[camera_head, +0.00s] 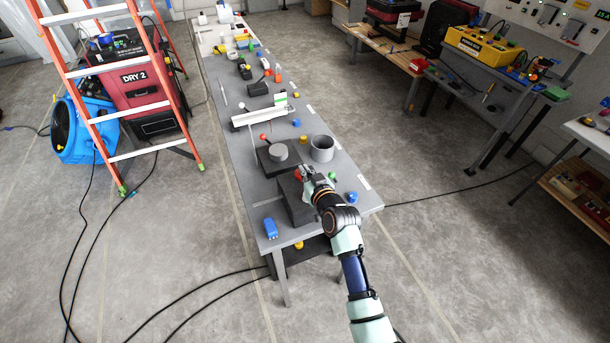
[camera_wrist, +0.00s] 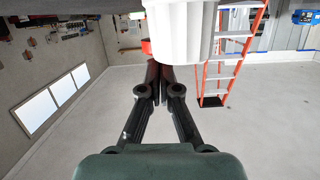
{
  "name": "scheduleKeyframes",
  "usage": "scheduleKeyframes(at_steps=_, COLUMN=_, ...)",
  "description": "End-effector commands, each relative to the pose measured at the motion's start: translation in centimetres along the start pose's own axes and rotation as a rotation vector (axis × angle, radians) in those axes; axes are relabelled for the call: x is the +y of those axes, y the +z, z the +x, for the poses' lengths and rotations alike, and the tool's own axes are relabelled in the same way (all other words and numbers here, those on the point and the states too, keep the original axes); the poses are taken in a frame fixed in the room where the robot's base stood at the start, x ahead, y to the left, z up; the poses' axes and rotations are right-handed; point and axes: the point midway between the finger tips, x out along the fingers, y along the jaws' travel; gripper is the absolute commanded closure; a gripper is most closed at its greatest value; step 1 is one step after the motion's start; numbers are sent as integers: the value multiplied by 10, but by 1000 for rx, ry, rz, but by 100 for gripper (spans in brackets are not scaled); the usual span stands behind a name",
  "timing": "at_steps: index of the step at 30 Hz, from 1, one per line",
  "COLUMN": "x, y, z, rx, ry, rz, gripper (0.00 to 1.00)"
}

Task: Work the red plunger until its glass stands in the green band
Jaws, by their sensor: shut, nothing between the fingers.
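In the head view a red knob (camera_head: 297,175), which looks like the plunger, sits at the top of a dark box (camera_head: 297,209) near the table's front end. My gripper (camera_head: 306,172) is shut right by this knob; whether they touch cannot be told. In the wrist view my gripper's fingers (camera_wrist: 160,68) are together and empty, with a small red piece (camera_wrist: 146,46) just beyond them. A white ribbed cylinder (camera_wrist: 180,32) hangs close over the fingertips. The glass and its green band cannot be clearly made out.
Behind the box stand a grey round block (camera_head: 278,152) on a dark plate and a grey open cup (camera_head: 321,148).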

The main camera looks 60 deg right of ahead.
Motion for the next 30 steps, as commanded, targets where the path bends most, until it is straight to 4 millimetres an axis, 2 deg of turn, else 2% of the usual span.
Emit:
scheduleKeyframes(at_steps=12, x=0, y=6, z=1, rx=0, ry=0, rz=-1, gripper=100)
scheduleKeyframes(at_steps=18, x=1, y=27, z=6, rx=-1, ry=-1, rz=-1, gripper=100)
scheduleKeyframes(at_steps=30, x=0, y=22, z=5, rx=-7, ry=-2, rz=-1, gripper=100)
